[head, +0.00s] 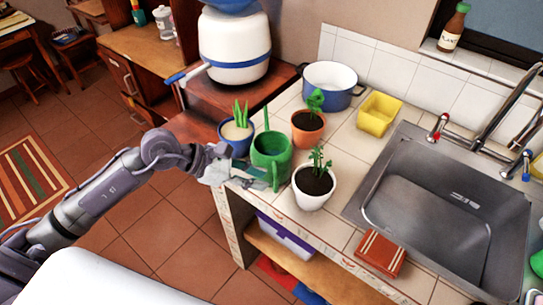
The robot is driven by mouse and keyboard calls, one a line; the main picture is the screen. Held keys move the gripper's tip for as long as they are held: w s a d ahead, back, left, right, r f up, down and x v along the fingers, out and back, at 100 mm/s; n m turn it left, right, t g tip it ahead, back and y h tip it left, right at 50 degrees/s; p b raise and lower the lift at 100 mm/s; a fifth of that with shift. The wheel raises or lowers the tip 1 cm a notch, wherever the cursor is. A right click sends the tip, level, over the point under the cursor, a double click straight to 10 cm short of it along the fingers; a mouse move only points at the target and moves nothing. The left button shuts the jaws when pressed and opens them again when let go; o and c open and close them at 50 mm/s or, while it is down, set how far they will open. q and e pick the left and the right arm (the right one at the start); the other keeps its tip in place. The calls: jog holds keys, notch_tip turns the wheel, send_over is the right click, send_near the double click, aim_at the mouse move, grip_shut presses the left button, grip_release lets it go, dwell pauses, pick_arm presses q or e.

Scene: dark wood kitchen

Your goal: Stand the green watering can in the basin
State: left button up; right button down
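The green watering can (271,146) stands upright near the left front corner of the tiled counter, between a blue pot and a white pot. My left gripper (250,177) is at the can's lower left side, close against it. The can and the hand overlap in the picture, so I cannot tell whether the fingers are closed on it. The steel basin (425,205) is sunk in the counter at the right and looks empty. My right gripper is out of view.
Potted plants crowd the can: a blue pot (237,139), a terracotta pot (307,131) and a white pot (312,190). A yellow container (379,113), a blue-rimmed pot (333,83) and a red-brown block (380,252) lie around the basin. Taps (478,144) stand behind it.

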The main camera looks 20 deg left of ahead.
aim_at(276, 194)
pick_arm(q)
jog(key=p+x, duration=0.2)
jog(key=x, duration=0.2)
jog(key=shift+w+d, duration=0.2)
jog(key=shift+d, duration=0.2)
jog(key=shift+w+d+f, duration=0.15)
jog(key=shift+d+f, duration=0.1)
jog(key=shift+f, duration=0.1)
jog(key=shift+c, duration=0.3)
grip_shut()
jog(key=shift+r, duration=0.1)
